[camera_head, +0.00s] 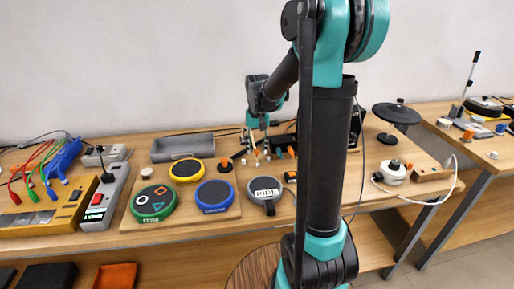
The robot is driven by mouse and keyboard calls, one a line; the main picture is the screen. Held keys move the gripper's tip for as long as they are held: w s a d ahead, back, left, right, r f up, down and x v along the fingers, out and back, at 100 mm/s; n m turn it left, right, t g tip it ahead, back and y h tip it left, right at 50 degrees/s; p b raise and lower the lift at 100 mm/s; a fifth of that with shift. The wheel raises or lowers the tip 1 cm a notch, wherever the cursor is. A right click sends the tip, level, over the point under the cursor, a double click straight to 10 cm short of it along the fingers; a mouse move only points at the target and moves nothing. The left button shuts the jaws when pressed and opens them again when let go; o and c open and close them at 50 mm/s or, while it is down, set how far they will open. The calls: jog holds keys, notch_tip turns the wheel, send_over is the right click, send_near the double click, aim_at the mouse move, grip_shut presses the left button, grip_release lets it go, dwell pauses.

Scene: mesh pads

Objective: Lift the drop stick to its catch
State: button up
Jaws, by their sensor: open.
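My gripper (256,136) hangs over the back part of the middle table, pointing down, with its small jaws open. Near and below the fingertips are a few small upright pieces, one a pale thin stick (256,157); at this size I cannot tell for certain which is the drop stick, nor make out its catch. Whether the fingers touch any of them is unclear. Round pads lie in front: yellow (186,170), green with symbols (153,203), blue (214,195) and a grey-white one marked RIDE (265,190). My arm hides part of the table to the right of the gripper.
A grey tray (183,147) stands at the back left of the gripper. A yellow meter with coloured leads (48,208) and a grey switch box (104,198) are at left. A black disc stand (396,113) and a white round device (391,172) stand right of my arm.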

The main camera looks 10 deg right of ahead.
aim_at(254, 145)
jog(key=shift+c, duration=0.6)
grip_shut()
jog(key=shift+r, duration=0.15)
jog(key=shift+w+r, duration=0.1)
jog(key=shift+r, duration=0.15)
jog(key=w+r, duration=0.6)
jog(key=r, duration=0.5)
jog(key=shift+w, duration=0.25)
jog(key=shift+r, duration=0.1)
jog(key=shift+a, duration=0.1)
